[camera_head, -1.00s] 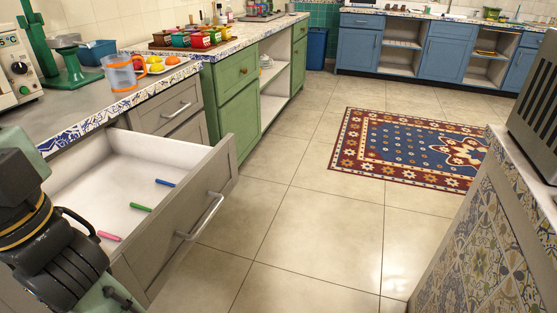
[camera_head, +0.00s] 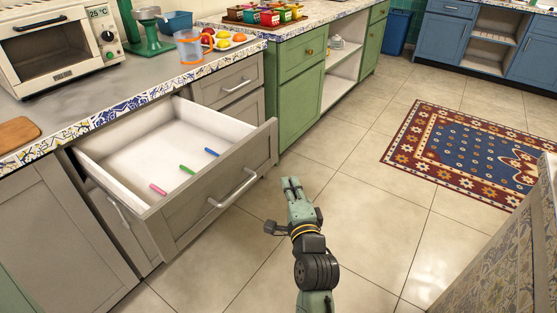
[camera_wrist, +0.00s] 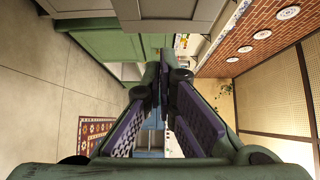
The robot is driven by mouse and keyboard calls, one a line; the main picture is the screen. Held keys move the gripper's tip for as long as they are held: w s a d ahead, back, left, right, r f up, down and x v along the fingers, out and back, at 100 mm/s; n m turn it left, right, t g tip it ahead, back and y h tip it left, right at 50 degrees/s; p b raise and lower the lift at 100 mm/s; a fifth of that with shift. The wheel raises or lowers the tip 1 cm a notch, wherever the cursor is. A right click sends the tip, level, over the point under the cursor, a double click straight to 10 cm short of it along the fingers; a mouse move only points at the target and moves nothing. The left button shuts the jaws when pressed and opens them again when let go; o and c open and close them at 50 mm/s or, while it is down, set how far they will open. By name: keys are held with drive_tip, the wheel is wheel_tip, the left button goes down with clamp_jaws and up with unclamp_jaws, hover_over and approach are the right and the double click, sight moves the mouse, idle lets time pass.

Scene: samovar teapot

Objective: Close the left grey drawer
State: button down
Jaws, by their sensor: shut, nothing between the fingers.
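The grey drawer (camera_head: 206,212) is pulled far out from the grey cabinet under the left counter. Its front has a silver bar handle (camera_head: 233,190). Pink (camera_head: 158,189), green (camera_head: 187,170) and blue (camera_head: 212,152) sticks lie inside it on the white bottom. My gripper (camera_head: 292,182) is in front of the drawer, to the right of its handle and apart from it, above the tiled floor. The wrist view shows its two fingers (camera_wrist: 163,75) close together at the tips with nothing held.
Another grey drawer (camera_head: 232,85) to the right is shut. Green cabinets (camera_head: 298,95) stand beyond it. A tiled counter side (camera_head: 500,255) is at lower right. The floor between is clear.

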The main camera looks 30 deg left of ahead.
drive_tip(key=shift+w+a+b, duration=0.2)
drive_tip(key=shift+w+a, duration=0.8)
drive_tip(key=shift+a, duration=0.5)
drive_tip(key=shift+w+a+b, duration=0.2)
drive_tip(key=shift+w+a, duration=0.85)
drive_tip(key=shift+a, duration=0.45)
drive_tip(key=shift+w+a+b, duration=0.2)
drive_tip(key=shift+w+a, duration=0.8)
drive_tip(key=shift+a, duration=0.5)
